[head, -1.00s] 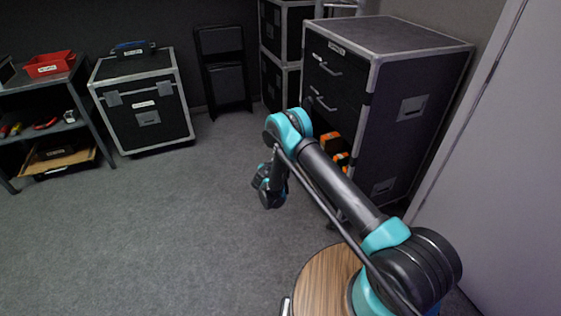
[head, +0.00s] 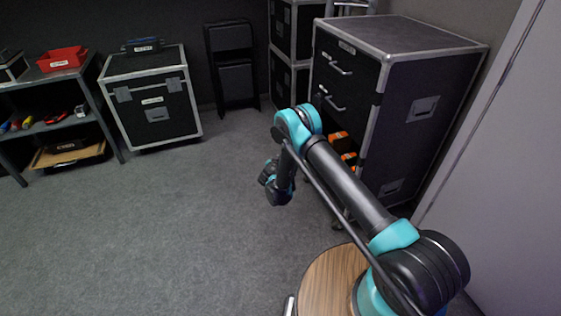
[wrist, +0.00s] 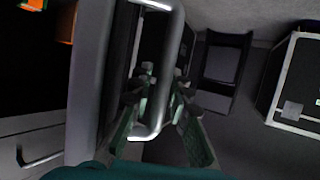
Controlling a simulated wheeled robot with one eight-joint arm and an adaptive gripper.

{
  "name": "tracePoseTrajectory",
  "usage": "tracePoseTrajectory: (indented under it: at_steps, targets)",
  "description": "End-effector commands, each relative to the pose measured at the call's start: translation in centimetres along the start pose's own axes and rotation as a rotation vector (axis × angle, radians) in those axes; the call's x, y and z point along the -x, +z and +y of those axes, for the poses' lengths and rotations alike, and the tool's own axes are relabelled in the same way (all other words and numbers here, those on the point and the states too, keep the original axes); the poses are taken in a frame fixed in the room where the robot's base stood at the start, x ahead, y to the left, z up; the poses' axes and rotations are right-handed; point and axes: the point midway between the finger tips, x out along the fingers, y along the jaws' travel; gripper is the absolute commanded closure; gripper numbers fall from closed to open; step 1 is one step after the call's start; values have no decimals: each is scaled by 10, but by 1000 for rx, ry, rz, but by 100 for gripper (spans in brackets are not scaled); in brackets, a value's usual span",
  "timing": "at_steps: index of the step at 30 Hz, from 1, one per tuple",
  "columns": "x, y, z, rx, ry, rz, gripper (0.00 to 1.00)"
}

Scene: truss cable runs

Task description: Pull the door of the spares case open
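The spares case appears to be the tall black case with metal edges (head: 425,100) at the right of the head view. Two drawers with handles are in its upper front, and orange items (head: 342,142) show in its open lower bay. In the wrist view a pale metal bar handle (wrist: 172,65) stands on a grey-edged panel (wrist: 92,75), which looks like the door, standing away from the dark bay. My gripper (wrist: 160,88) has its fingers on both sides of the handle bar, apart, with gaps showing. In the head view my gripper (head: 277,185) is low before the case; my arm hides the door.
A lidded black case (head: 150,100) and a shelf with a red bin (head: 62,59) stand at the back left. A folded black chair-like object (head: 232,65) is by the wall. A pale wall panel (head: 490,170) is close at right. The grey floor at left is clear.

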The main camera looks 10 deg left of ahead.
Motion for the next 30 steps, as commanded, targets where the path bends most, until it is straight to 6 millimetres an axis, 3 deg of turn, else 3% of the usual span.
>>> tracePoseTrajectory:
  at_steps: [12,21,29,30]
  targets:
    - [25,-67,0,5,-2,7,83]
    - [35,-88,-3,11,-5,7,83]
    - [37,-89,-4,12,-6,7,83]
    - [18,-17,-21,-155,-47,-155,83]
